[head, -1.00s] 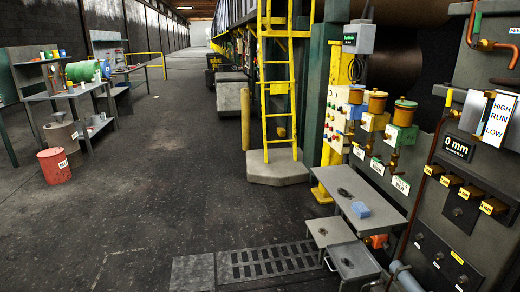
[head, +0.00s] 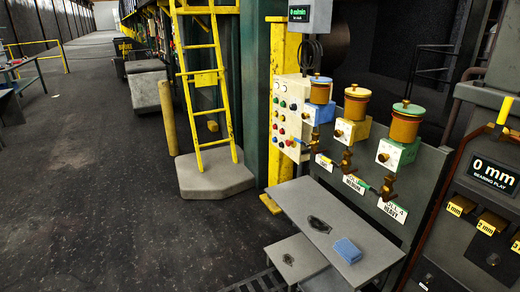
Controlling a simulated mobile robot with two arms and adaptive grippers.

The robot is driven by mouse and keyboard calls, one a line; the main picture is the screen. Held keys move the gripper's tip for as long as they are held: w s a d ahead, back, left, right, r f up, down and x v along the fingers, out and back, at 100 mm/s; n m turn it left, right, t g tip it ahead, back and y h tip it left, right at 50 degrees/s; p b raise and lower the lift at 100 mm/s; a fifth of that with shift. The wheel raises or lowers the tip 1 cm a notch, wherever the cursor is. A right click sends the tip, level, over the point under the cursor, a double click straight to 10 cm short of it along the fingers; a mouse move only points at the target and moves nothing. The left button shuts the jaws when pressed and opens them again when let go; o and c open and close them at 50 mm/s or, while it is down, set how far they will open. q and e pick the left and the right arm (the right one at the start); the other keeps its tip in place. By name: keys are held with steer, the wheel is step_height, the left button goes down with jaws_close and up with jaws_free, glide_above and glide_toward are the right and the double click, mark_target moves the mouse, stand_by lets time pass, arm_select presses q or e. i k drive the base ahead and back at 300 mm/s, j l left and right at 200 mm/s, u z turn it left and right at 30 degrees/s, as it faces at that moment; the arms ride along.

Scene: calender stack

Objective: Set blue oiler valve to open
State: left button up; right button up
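The blue oiler (head: 318,112) is the leftmost of three oilers on the grey panel, with a blue-rimmed amber cup on a blue block with a round dial. A brass valve (head: 314,146) hangs below it, with a small blue handle that seems to point left. The handle's exact setting is too small to tell. A white label (head: 324,162) sits beneath. The yellow oiler (head: 351,131) and the green oiler (head: 398,153) stand to its right, each with a brass valve below. Neither of my grippers is in view.
A grey bench (head: 300,195) with a blue block (head: 348,251) and a dark patch stands before the oilers, with a lower step (head: 290,270) beside it. A button panel (head: 290,112) and yellow post are left of the oilers. Open floor (head: 110,200) lies left.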

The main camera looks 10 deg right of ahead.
mark_target(307, 145)
steer(key=i+j+z, duration=0.25)
steer(key=i+z, duration=0.2)
steer(key=i+j+z, duration=0.45)
steer(key=z, duration=0.3)
steer(key=i+j+z, duration=0.1)
steer(key=j+z, duration=0.95)
steer(key=j, duration=0.2)
steer(key=i, duration=0.05)
